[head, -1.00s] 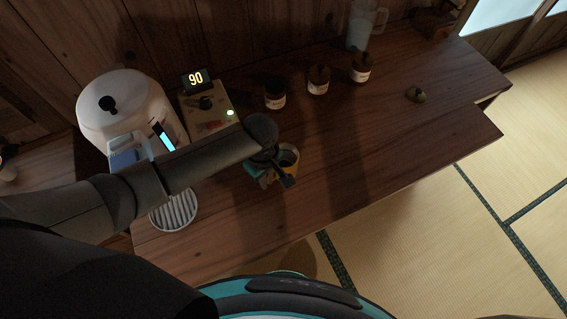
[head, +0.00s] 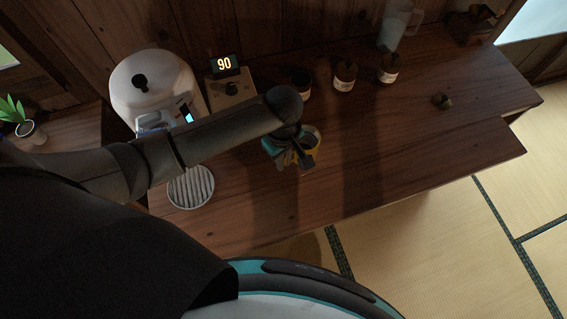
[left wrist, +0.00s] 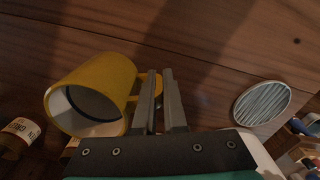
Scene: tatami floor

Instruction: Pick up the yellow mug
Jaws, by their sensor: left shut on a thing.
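The yellow mug (head: 318,139) is over the wooden counter in the head view, partly hidden behind my left gripper (head: 304,163). In the left wrist view the mug (left wrist: 95,85) shows its pale inside, with its mouth towards the lower left of the picture. Its handle lies between the two fingers of my left gripper (left wrist: 161,92), which is shut on it. I cannot tell whether the mug's base touches the counter. My right gripper is not in view.
A white machine (head: 152,85) and a scale-like box with a lit display (head: 223,65) stand at the back left. A ribbed round tray (head: 190,187) lies in front. Labelled jars (head: 344,76), a pitcher (head: 398,28) and a small dark object (head: 440,100) stand right. The front right counter is clear.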

